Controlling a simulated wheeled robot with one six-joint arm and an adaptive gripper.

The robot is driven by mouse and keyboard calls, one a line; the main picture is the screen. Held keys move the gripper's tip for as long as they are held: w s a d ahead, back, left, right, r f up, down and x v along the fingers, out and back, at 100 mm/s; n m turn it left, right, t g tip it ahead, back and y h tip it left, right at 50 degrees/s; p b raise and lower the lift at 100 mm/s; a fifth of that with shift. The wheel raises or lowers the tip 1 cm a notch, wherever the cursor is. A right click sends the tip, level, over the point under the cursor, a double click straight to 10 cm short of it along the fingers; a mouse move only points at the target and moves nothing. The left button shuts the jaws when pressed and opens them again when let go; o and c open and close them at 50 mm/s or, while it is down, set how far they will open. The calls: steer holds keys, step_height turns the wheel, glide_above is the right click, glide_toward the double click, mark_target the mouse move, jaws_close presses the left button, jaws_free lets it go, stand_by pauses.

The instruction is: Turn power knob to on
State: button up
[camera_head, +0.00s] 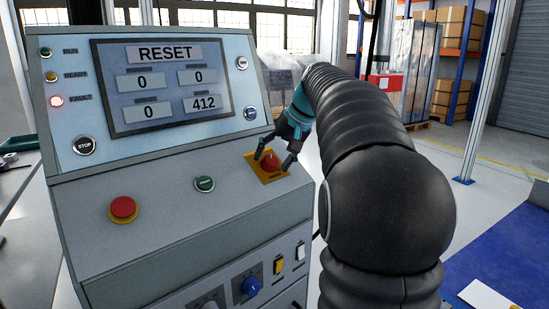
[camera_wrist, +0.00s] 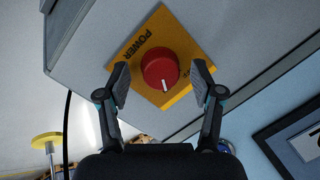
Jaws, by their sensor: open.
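The power knob (camera_head: 269,162) is a red round knob on a yellow plate (camera_head: 263,177) at the right end of the console's sloped panel. In the wrist view, the red knob (camera_wrist: 160,68) has a white mark at its lower edge, and the yellow plate (camera_wrist: 143,45) reads POWER. My gripper (camera_head: 276,160) is at the knob, with one finger on each side of it. In the wrist view, my gripper (camera_wrist: 160,82) is open, with a gap between each fingertip and the knob.
A red mushroom button (camera_head: 123,208) and a green button (camera_head: 204,184) sit left of the knob. A blue knob (camera_head: 249,286) is on the front panel below.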

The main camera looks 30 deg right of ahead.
steer(key=shift+r, duration=0.1)
steer(key=v, duration=1.1)
steer(key=shift+s+d+r, duration=0.2)
steer(key=shift+r, duration=0.1)
steer(key=s+a+f+n+h, duration=0.1)
steer(key=s+a+f, duration=0.35)
steer(key=a, duration=0.25)
steer(key=s+a+f+h, duration=0.1)
steer(key=s+a+f, duration=0.35)
steer(key=a, duration=0.25)
steer(key=s+a+f+n, duration=0.2)
steer(key=s+a+f, duration=0.1)
steer(key=s+f, duration=0.4)
steer(key=s+a+f+n+h, duration=0.1)
steer(key=s+a+f+n, duration=0.1)
steer(key=s+f, duration=0.5)
step_height(320, 180, down, 4)
steer(key=shift+a+f, duration=0.15)
steer(key=shift+a, duration=0.35)
